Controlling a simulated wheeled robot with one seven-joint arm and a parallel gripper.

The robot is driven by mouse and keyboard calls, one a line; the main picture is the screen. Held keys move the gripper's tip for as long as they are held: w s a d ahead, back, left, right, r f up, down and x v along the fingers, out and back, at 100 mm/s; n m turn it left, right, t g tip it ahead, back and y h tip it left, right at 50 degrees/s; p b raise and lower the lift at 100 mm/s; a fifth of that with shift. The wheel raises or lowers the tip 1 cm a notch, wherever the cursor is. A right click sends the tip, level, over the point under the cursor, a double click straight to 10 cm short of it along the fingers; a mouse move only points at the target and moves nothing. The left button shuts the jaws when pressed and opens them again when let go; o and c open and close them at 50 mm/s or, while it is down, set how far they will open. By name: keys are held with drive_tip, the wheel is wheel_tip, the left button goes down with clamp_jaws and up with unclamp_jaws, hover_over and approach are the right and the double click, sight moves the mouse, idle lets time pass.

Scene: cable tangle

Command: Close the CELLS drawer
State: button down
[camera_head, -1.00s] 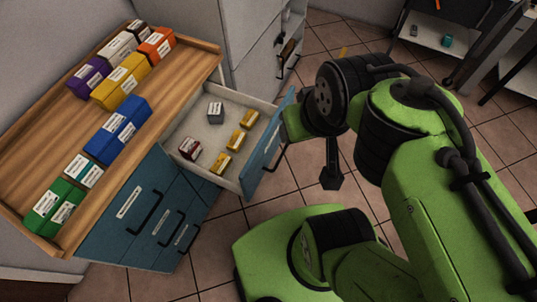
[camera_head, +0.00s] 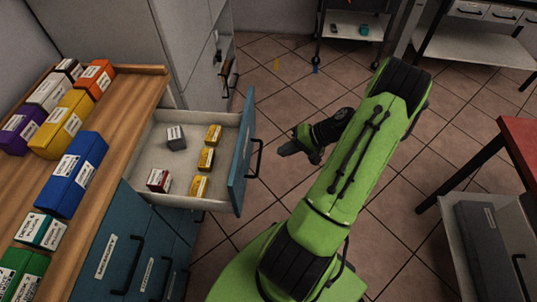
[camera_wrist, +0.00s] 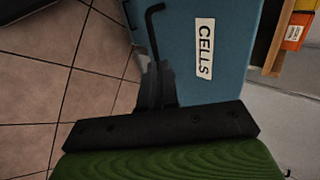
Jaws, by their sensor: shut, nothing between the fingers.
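The CELLS drawer (camera_head: 155,127) is pulled out of the cabinet, with its inside showing in the head view. Its blue front (camera_head: 241,165) has a dark bar handle (camera_head: 257,158). In the wrist view the blue front (camera_wrist: 232,85) fills the upper middle, with the white CELLS label (camera_wrist: 203,48) and the black handle (camera_wrist: 154,30). My gripper (camera_head: 284,150) is shut and empty, to the right of the drawer front and pointing at it. In the wrist view its fingertips (camera_wrist: 155,72) lie near the handle's end; I cannot tell whether they touch.
Colored boxes stand on the wooden top (camera_head: 120,130). A red-topped table (camera_head: 522,140) is at the right. Tiled floor (camera_head: 290,90) is open beyond my arm.

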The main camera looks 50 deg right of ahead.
sight(246, 161)
drive_tip(key=b+x, duration=0.1)
drive_tip(key=x, duration=0.2)
drive_tip(key=r+b+x, duration=0.1)
drive_tip(key=x, duration=0.2)
drive_tip(key=w+a+b+x, duration=0.1)
drive_tip(key=x, duration=0.3)
drive_tip(key=shift+r, duration=0.1)
drive_tip(key=shift+w+a+r, duration=0.1)
drive_tip(key=shift+w+a, duration=0.25)
drive_tip(key=shift+w, duration=0.1)
drive_tip(key=shift+w, duration=0.1)
